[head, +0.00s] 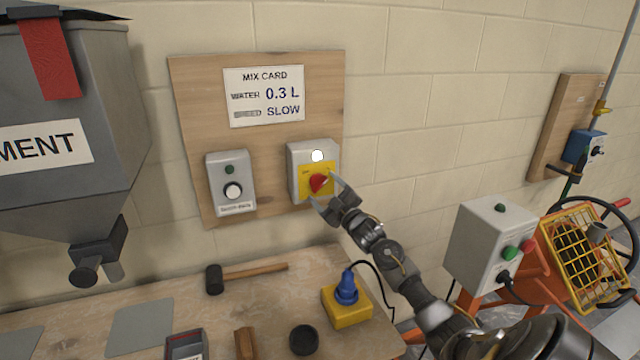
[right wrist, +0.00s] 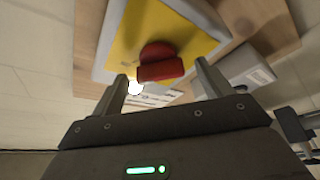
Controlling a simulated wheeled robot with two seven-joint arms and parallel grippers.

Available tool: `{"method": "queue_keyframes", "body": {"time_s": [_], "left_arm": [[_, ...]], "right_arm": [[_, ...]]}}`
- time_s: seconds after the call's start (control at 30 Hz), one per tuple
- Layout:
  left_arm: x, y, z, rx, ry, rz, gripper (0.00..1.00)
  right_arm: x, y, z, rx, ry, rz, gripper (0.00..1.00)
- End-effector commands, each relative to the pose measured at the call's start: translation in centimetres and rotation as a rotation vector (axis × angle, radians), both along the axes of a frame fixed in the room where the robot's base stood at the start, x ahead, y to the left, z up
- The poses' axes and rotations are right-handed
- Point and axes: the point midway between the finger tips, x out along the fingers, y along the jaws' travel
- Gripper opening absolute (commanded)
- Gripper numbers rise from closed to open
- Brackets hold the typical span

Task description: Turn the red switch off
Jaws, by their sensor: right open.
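The red switch (head: 319,183) is a rotary knob on a yellow plate, on a grey box (head: 296,176) fixed to a wooden wall board. A round white lamp (head: 317,156) above the knob is lit. My right gripper (head: 326,190) is open, with its fingers on either side of the knob in the head view. In the right wrist view the red knob (right wrist: 161,62) lies just ahead of and between the two open fingertips (right wrist: 160,78); I cannot tell whether they touch it. My left gripper is not in view.
Below, a workbench (head: 262,303) holds a mallet (head: 245,272) and a yellow block with a blue plug (head: 347,304). A grey control box (head: 490,245) stands at right.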

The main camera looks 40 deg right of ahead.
Motion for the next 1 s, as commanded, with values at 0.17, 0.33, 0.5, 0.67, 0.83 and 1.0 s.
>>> {"method": "queue_keyframes", "body": {"time_s": [0.17,0.33,0.5,0.67,0.83,1.0], "left_arm": [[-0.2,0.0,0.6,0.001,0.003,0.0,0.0],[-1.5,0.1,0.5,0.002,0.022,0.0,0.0],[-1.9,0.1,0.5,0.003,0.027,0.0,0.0],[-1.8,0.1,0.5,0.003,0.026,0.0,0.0],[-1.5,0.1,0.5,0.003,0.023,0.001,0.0],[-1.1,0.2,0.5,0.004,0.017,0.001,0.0]], "right_arm": [[1.6,0.0,0.5,0.001,0.001,0.0,0.78],[1.9,0.0,0.5,0.001,0.001,0.002,0.78],[1.9,0.0,0.4,0.001,0.001,0.002,0.78],[1.9,0.0,0.5,0.001,0.001,0.002,0.57],[2.0,0.1,0.5,0.0,0.001,0.002,0.35],[2.1,0.4,0.5,-0.006,0.004,0.005,0.33]]}}
